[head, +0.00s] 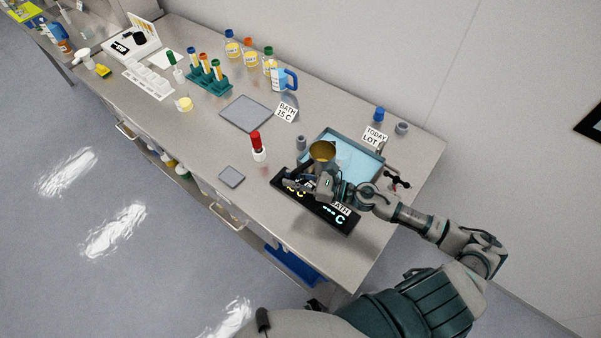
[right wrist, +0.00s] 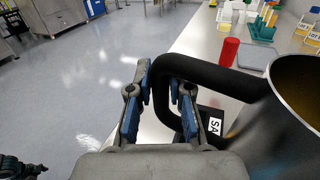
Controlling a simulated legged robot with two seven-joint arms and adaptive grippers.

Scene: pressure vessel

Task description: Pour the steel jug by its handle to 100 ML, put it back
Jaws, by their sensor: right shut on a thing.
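The steel jug (head: 322,152) is above the near-left edge of the blue-filled bath basin (head: 368,165), its mouth up and its inside golden. In the right wrist view the jug (right wrist: 285,125) stands at the right, with its black handle (right wrist: 205,72) reaching toward my fingers. My right gripper (head: 322,186) is shut on this handle; in the wrist view its blue-padded fingers (right wrist: 160,105) sit either side of the handle's lower end. I cannot tell the jug's liquid level or exact tilt. No 100 ML mark is readable. My left gripper does not show.
A black display (head: 342,222) lies in front of the basin. A red-capped bottle (head: 257,148) and a grey pad (head: 231,177) are to the left. A larger pad (head: 246,113), a blue-handled pitcher (head: 283,79) and a tube rack (head: 208,80) stand farther back. The right front bench surface is clear.

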